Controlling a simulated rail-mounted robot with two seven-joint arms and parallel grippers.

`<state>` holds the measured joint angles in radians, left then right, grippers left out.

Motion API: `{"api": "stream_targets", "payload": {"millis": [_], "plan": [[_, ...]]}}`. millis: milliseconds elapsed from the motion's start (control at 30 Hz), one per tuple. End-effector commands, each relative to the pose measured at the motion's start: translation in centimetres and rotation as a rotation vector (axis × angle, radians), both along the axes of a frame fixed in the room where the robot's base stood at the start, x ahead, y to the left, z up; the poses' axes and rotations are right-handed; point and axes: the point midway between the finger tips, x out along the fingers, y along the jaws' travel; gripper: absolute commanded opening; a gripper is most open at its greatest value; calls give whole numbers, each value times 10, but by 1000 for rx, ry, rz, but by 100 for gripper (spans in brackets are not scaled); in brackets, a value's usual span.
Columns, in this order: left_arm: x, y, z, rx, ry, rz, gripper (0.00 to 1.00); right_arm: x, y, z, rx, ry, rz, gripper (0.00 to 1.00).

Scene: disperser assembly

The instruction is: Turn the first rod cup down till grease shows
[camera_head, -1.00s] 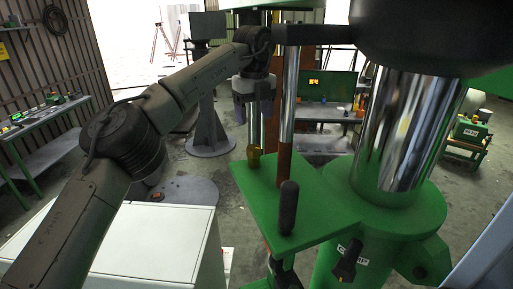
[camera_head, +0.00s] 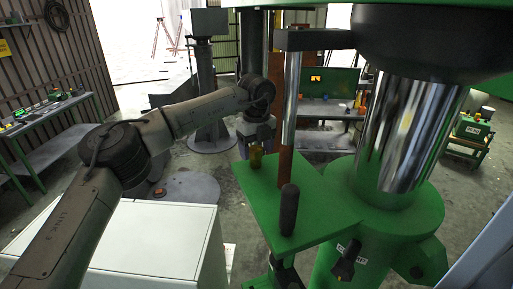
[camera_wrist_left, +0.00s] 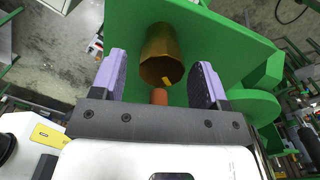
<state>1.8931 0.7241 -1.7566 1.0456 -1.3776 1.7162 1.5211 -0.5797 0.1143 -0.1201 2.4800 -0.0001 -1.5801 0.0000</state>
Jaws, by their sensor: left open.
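The brass-coloured cup (camera_head: 255,156) stands at the far left corner of the green plate (camera_head: 300,205) in the head view. My left gripper (camera_head: 246,146) is open, with a lilac finger on each side of the cup and a gap to each. It also shows in the left wrist view (camera_wrist_left: 158,80). A small orange-brown piece (camera_wrist_left: 159,97) shows below the cup's mouth, with a small yellow patch at the rim; I cannot tell if that is grease.
A black handle (camera_head: 289,209) stands on the plate near the cup. A white cabinet (camera_head: 155,240) stands at the lower left. My right gripper is out of view.

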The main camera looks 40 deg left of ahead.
Motion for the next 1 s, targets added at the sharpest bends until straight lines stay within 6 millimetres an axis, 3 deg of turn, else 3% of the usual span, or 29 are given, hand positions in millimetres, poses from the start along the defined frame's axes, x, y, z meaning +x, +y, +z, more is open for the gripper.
{"api": "stream_targets", "payload": {"millis": [100,600,1000], "plan": [[0,0,0,0,0,0,67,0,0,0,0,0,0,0],[0,0,0,0,0,-1,19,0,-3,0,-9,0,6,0],[0,0,0,-1,2,-103,19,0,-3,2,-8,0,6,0]]}}
